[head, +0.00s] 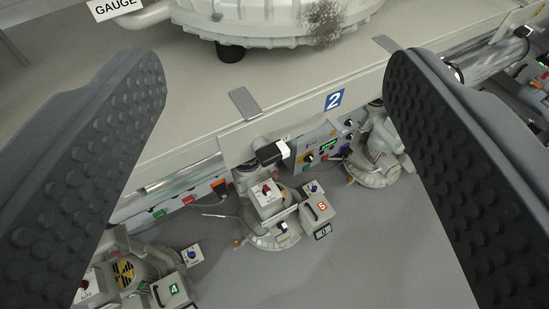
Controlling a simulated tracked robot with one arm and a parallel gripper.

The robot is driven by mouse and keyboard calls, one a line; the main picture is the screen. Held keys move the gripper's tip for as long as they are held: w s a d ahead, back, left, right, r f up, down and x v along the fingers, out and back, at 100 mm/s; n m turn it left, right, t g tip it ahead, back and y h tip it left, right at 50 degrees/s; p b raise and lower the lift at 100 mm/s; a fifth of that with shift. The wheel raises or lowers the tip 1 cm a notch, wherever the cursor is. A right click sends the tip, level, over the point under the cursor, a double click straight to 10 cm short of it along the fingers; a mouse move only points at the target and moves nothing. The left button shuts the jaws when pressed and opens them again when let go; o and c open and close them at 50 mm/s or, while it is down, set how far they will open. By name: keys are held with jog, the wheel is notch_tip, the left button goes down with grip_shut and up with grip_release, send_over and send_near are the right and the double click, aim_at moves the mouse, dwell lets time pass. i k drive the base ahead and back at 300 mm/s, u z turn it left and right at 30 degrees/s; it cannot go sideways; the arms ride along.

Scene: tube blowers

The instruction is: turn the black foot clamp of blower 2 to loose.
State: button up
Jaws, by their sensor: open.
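My gripper (272,75) is open and empty, with its two dark studded pads at the left and right of the head view. A blue label with a white 2 (334,100) is on the front edge of the bench. Left of and below it, a black clamp-like piece (268,153) with a white end sits at the bench edge, between my pads in the picture and apart from them. A large pale round housing (270,20) stands on the bench above, with a black foot (230,53) under its rim. I cannot tell for certain which black part is the foot clamp, nor its setting.
Below the bench edge stand a grey unit with a red 5 box (318,209), a unit with a green 4 box (172,289), and a control panel (322,149) with coloured knobs. A GAUGE sign (115,7) is at top left. The grey floor (385,245) at lower right is clear.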

aim_at(266, 153)
jog(key=z, duration=0.45)
jog(key=k, duration=1.35)
jog(key=u, duration=0.35)
jog(key=i, duration=1)
jog(key=z, duration=0.1)
